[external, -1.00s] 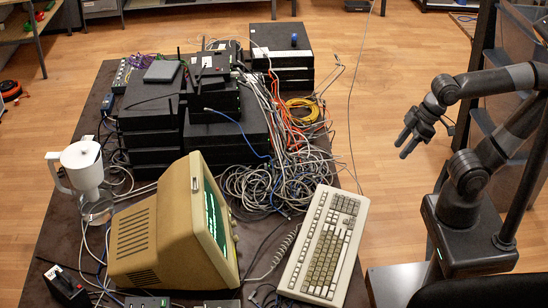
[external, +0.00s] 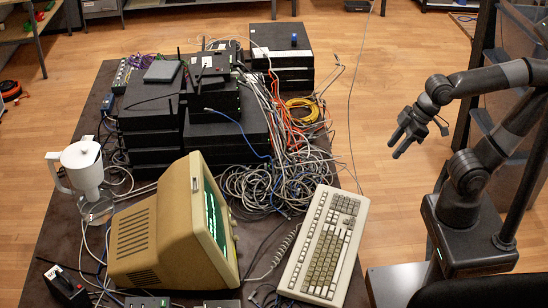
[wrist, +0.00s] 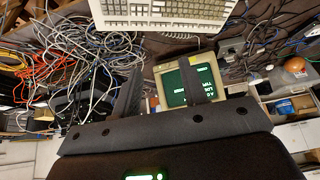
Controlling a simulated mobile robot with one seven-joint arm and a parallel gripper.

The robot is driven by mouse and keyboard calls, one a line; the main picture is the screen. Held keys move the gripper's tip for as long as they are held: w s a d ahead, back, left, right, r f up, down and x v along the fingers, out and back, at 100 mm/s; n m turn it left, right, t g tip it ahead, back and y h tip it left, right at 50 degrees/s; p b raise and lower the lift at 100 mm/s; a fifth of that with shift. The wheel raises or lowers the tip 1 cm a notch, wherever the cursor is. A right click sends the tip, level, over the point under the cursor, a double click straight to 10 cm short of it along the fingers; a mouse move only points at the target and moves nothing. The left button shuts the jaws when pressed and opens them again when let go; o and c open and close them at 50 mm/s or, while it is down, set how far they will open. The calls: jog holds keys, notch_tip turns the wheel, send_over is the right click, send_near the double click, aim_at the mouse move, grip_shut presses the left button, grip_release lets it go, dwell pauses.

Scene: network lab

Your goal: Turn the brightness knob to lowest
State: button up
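The beige monitor (external: 150,240) stands on the dark table at the front, its green-text screen (external: 214,215) facing right. Small dark shapes on its front frame beside the screen may be knobs. They are too small to tell which is the brightness knob or how it is set. My gripper (external: 395,145) is in the air right of the table, well apart from the monitor, and empty. In the wrist view its two fingers (wrist: 162,90) are apart, and the monitor (wrist: 230,90) shows behind them, partly covered by a finger.
A beige keyboard (external: 323,243) lies between the monitor and my arm. Tangled grey cables (external: 260,187) cover the table behind it. Stacked black boxes (external: 225,135) stand farther back. A white jug (external: 83,165) is at the left.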

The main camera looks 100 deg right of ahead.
aim_at(236, 238)
jog(key=w+d+f+n+t+h, duration=0.15)
jog(key=w+f, duration=0.35)
jog(key=w, duration=0.5)
jog(key=w+d+f+n+t, duration=0.15)
jog(key=w+f, duration=0.35)
jog(key=w, duration=0.6)
jog(key=w+d+f+t+h, duration=0.15)
jog(key=w+f, duration=0.35)
jog(key=w, duration=0.5)
jog(key=w+a+f+n+t+y, duration=0.5)
jog(key=w+a+f+n+y, duration=0.15)
jog(key=w+n, duration=0.3)
jog(key=shift+n+h, duration=0.35)
jog(key=shift+n, duration=0.1)
jog(key=f, duration=0.4)
jog(key=s+f, duration=0.1)
jog(key=f, duration=0.2)
jog(key=shift+a, duration=0.3)
jog(key=x, duration=0.4)
jog(key=shift+r, duration=0.15)
jog(key=shift+w, duration=0.5)
jog(key=shift+c, duration=0.4)
grip_shut()
